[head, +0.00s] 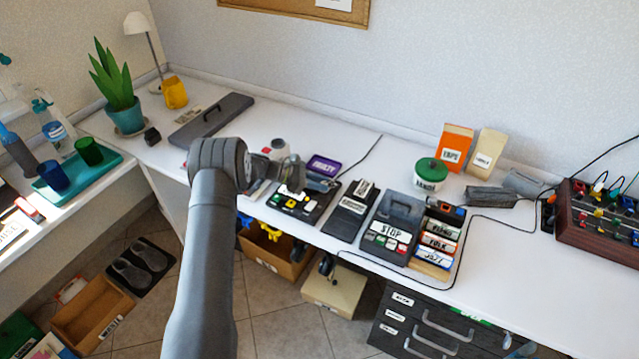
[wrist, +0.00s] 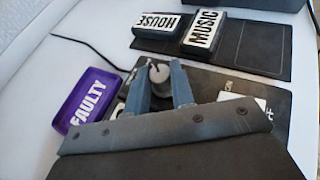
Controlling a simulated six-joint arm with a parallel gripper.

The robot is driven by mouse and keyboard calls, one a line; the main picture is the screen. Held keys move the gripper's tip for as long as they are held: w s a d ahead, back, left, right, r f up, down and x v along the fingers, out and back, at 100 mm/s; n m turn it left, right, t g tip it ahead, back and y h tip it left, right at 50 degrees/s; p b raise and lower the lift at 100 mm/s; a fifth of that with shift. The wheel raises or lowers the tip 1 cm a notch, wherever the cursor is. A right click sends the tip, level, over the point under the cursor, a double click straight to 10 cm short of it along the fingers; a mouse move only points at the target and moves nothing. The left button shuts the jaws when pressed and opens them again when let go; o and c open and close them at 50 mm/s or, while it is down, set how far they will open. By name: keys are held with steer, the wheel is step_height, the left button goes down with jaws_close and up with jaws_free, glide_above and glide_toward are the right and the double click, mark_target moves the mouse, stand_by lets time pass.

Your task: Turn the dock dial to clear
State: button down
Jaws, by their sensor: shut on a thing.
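The dock (head: 304,206) is a dark flat panel with yellow and white parts on the white desk, left of centre in the head view. In the wrist view its dark surface (wrist: 212,80) lies partly behind my gripper, with some white lettering cut off. My gripper (wrist: 160,84) is shut on the dial from above, one finger on each side. In the head view my gripper (head: 293,176) is over the dock's back part and hides the dial. The dial's setting cannot be read.
A purple FAULTY tray (head: 323,165) stands close behind the dock, with a black cable beside it. A dark board (head: 342,222) with HOUSE (wrist: 163,25) and MUSIC (wrist: 204,32) blocks is on the right. A grey STOP case (head: 405,212) stands beyond it.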

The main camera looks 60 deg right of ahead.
stand_by(0.4)
steer(key=c, duration=1.5)
jaws_free()
steer(key=v, duration=1.7)
steer(key=shift+w+a, duration=0.2)
steer(key=x, duration=1.7)
steer(key=shift+s+d, duration=0.2)
